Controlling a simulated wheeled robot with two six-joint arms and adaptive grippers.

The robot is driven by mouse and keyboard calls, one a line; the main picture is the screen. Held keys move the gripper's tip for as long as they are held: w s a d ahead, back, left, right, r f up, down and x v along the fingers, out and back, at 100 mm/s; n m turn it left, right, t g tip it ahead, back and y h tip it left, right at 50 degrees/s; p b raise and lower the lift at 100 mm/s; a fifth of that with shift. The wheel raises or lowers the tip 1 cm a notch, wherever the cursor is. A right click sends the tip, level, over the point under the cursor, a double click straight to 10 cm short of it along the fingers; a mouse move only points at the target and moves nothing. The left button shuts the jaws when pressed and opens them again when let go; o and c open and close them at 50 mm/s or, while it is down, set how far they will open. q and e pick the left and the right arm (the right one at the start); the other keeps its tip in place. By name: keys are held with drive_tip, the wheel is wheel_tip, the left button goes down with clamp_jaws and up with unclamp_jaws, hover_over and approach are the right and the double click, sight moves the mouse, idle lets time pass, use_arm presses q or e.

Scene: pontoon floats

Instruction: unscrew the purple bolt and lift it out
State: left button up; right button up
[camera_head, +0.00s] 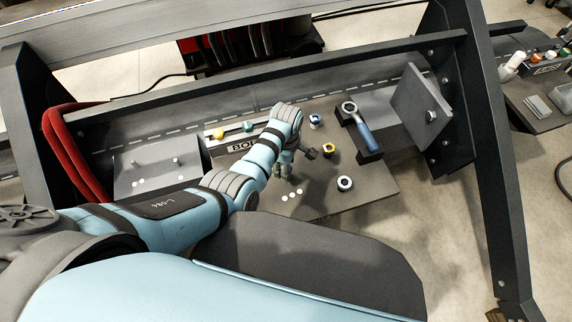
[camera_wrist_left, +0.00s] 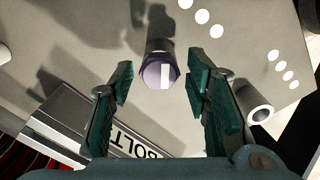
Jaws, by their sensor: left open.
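The purple bolt (camera_wrist_left: 160,72) shows in the left wrist view, its hexagonal head facing the camera and its shaft running up behind it. My left gripper (camera_wrist_left: 158,84) is open, with one dark green finger on each side of the bolt head and a visible gap on both sides. In the head view my left gripper (camera_head: 285,166) points down over the grey board (camera_head: 366,190). My own arm and gripper hide the purple bolt there. My right gripper is not in view.
A blue-handled ratchet (camera_head: 363,132), a blue bolt (camera_head: 314,120), a yellow-topped piece (camera_head: 328,150) and a white-rimmed round piece (camera_head: 345,183) stand right of the gripper. A BOLT label (camera_wrist_left: 142,140) lies near the left finger. A pale tube (camera_wrist_left: 257,104) stands beside the right finger.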

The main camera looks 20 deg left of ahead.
use_arm(q)
drive_tip(key=m, duration=0.3)
drive_tip(key=shift+r+p, duration=0.3)
drive_tip(key=shift+r, duration=0.1)
drive_tip(key=m, duration=0.3)
drive_tip(key=shift+f, duration=0.25)
drive_tip(key=m+p, duration=0.1)
drive_tip(key=m, duration=0.3)
drive_tip(key=shift+r+m, duration=0.1)
drive_tip(key=shift+m, duration=0.2)
drive_tip(key=m, duration=0.3)
drive_tip(key=shift+m+p, duration=0.3)
drive_tip(key=m, duration=0.4)
drive_tip(key=c, duration=0.9)
drive_tip(key=n, duration=0.7)
drive_tip(key=shift+c, duration=0.2)
drive_tip(key=n, duration=0.5)
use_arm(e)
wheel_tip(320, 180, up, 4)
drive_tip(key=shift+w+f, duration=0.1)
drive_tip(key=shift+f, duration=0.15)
